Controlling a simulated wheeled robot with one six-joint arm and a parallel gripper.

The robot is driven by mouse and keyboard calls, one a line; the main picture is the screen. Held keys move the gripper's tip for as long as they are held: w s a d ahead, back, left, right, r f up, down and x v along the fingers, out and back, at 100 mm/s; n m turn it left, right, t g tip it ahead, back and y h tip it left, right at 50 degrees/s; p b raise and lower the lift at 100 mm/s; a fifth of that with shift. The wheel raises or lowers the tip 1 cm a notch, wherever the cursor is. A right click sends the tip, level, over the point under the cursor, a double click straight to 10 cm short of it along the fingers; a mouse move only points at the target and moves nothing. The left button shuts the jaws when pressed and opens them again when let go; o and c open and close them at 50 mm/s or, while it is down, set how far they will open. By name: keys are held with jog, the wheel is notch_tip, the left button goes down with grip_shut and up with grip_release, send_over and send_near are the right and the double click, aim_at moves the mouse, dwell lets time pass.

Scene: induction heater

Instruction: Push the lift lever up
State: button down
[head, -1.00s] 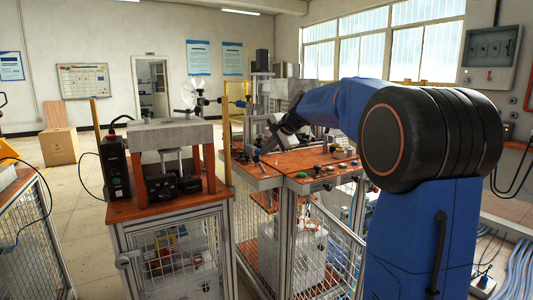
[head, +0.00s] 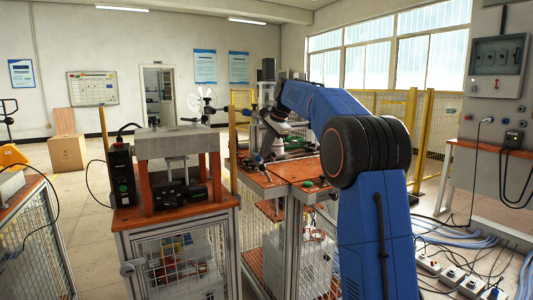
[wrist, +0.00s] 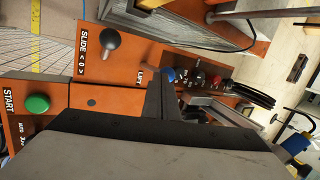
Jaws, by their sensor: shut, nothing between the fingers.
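In the wrist view the lift lever (wrist: 169,75) shows as a blue ball knob beside the "LIFT" label on an orange panel (wrist: 92,66). My gripper (wrist: 161,84) is shut and empty, with its dark fingertips close to the blue knob. I cannot tell whether they touch it. The fingers hide part of the panel near the knob. In the head view my gripper is down over the orange bench top, small and partly hidden among the equipment.
A slide lever (wrist: 110,39) with a dark ball knob stands beside the lift lever. A green START button (wrist: 37,104) and a red knob (wrist: 217,79) are on the panels nearby. In the head view a separate bench (head: 170,211) with a press-like fixture stands to the left.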

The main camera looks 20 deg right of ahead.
jog(key=shift+w, duration=0.35)
jog(key=shift+r, duration=0.1)
dwell(0.4)
jog(key=v, duration=1.3)
jog(key=s+a+f+n, duration=0.2)
jog(key=s+a, duration=0.1)
jog(key=s, duration=0.4)
jog(key=s+a+f+n, duration=0.2)
jog(key=s+a, duration=0.1)
jog(key=s, duration=0.4)
jog(key=s+a+f+n, duration=0.1)
jog(key=s+f+n, duration=0.2)
jog(key=s+f, duration=0.7)
jog(key=s+a+f+n+h, duration=0.1)
jog(key=s+f+n, duration=0.3)
jog(key=s+f, duration=0.7)
jog(key=s+a+f+n+h, duration=0.1)
jog(key=s+a+f+n, duration=0.2)
jog(key=s+f, duration=0.8)
jog(key=s+n, duration=0.1)
jog(key=s, duration=0.4)
jog(key=shift+s, duration=0.35)
